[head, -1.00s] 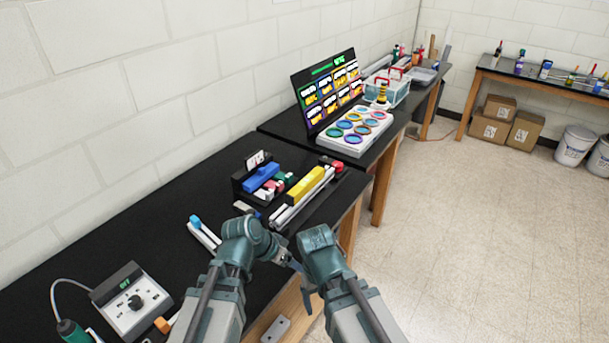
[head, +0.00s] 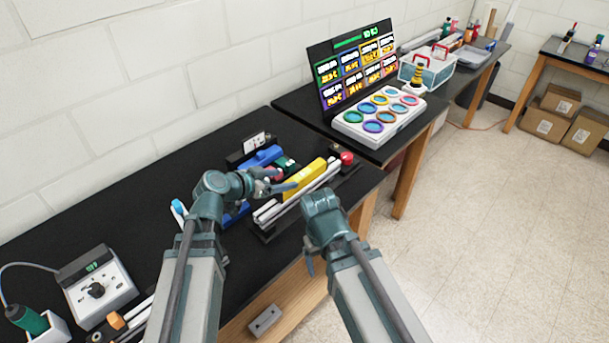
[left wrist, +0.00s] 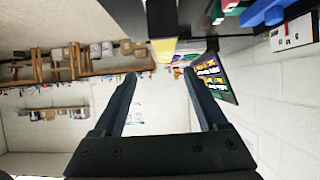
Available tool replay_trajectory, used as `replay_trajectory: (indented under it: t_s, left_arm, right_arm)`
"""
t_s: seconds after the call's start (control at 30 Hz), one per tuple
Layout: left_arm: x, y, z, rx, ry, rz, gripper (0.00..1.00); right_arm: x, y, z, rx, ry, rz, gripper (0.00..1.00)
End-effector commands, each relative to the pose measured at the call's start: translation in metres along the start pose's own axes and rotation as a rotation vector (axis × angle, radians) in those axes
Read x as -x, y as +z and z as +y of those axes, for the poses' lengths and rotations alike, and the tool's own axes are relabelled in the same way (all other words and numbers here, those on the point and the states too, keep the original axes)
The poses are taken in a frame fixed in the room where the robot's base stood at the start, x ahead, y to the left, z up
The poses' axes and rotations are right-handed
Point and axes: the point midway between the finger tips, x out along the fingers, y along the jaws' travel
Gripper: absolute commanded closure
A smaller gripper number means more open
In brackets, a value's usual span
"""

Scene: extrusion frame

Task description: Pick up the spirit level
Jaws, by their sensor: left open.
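The yellow spirit level (head: 304,181) lies on the pale metal extrusions on the black bench. It also shows in the left wrist view (left wrist: 164,48) at the top, end on, just beyond the fingertips. My left gripper (head: 278,180) is open and empty, just left of the level in the head view and apart from it as far as I can see. Its two fingers show in the left wrist view (left wrist: 160,82) with a clear gap. My right gripper (head: 309,262) hangs near the bench's front edge, mostly hidden by its own wrist.
A black holder with blue, green and red parts (head: 262,155) stands behind the level. A red knob (head: 347,158) is to its right. A white tray of coloured rings (head: 378,118) and a screen (head: 352,62) are farther along. A control box (head: 95,287) sits at left.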

Motion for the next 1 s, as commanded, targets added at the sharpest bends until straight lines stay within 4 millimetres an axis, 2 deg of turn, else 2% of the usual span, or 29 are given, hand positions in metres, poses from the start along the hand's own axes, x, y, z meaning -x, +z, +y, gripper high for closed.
replay_trajectory:
  t_s: [0.17,0.4,0.6,1.0]
  left_arm:
    - [-0.009,0.001,-0.001,0.0,0.0,0.001,0.25]
    - [-0.055,0.003,-0.002,-0.001,0.002,0.0,0.25]
    - [-0.081,0.002,-0.002,0.0,0.0,0.0,0.25]
    - [-0.092,0.001,-0.003,0.0,0.0,-0.001,0.25]
  right_arm:
    - [-0.005,0.0,-0.001,0.0,0.0,0.0,0.17]
    - [-0.029,-0.002,-0.003,0.0,0.0,0.0,0.17]
    - [-0.04,-0.002,-0.004,0.0,0.0,0.0,0.17]
    - [-0.045,-0.003,-0.004,0.0,0.0,0.0,0.17]
